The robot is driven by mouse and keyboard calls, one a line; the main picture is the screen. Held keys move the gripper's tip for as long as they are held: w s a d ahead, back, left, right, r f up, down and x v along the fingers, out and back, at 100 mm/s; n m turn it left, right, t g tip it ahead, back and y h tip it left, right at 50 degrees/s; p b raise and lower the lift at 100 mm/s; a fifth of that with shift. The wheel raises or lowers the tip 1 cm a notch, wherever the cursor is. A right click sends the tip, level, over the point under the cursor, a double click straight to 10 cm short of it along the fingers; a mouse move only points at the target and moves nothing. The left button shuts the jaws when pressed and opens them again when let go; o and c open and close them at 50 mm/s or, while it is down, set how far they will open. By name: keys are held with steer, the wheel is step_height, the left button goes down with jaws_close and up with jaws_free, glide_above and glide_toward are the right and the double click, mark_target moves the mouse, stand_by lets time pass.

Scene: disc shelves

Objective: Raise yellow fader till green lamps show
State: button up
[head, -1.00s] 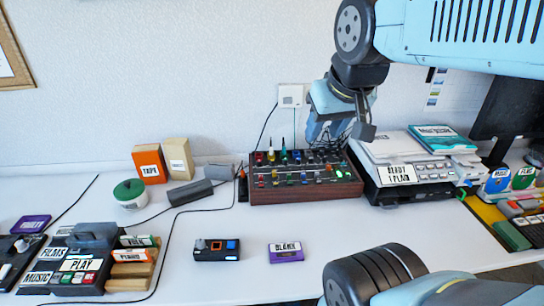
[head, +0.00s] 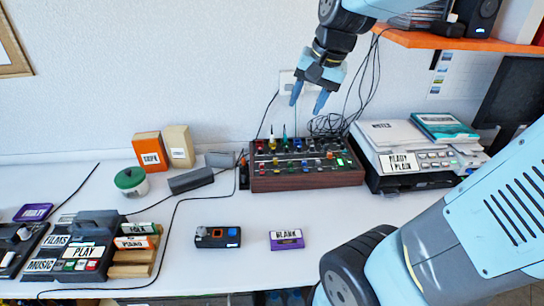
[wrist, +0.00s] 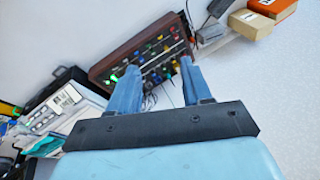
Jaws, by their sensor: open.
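The mixer (head: 306,180) is a dark panel in a wooden case, with rows of coloured knobs and faders, at the back of the desk. It also shows tilted in the wrist view (wrist: 118,60). My gripper (head: 308,98) is above the mixer's back, fingers apart and pointing down, holding nothing. In the wrist view its two fingers (wrist: 158,88) frame part of the panel.
A white machine (head: 408,160) with papers stands right of the mixer. A purple cassette (head: 286,240) and a small black box (head: 217,237) lie in front. Loose black cables (head: 328,124) hang behind. Orange and tan boxes (head: 149,151) stand left. An orange shelf (head: 440,41) is at upper right.

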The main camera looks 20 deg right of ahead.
steer(key=w+f+m+g, duration=0.2)
steer(key=w+f+m, duration=0.55)
steer(key=w, duration=0.45)
steer(key=m+g+h, duration=0.1)
steer(key=m+h, duration=0.1)
steer(key=m, duration=0.5)
glide_toward(275, 159)
steer(key=f, duration=0.8)
steer(key=shift+w+f, duration=0.2)
steer(key=shift+f, duration=0.15)
steer(key=shift+c, duration=0.4)
jaws_close()
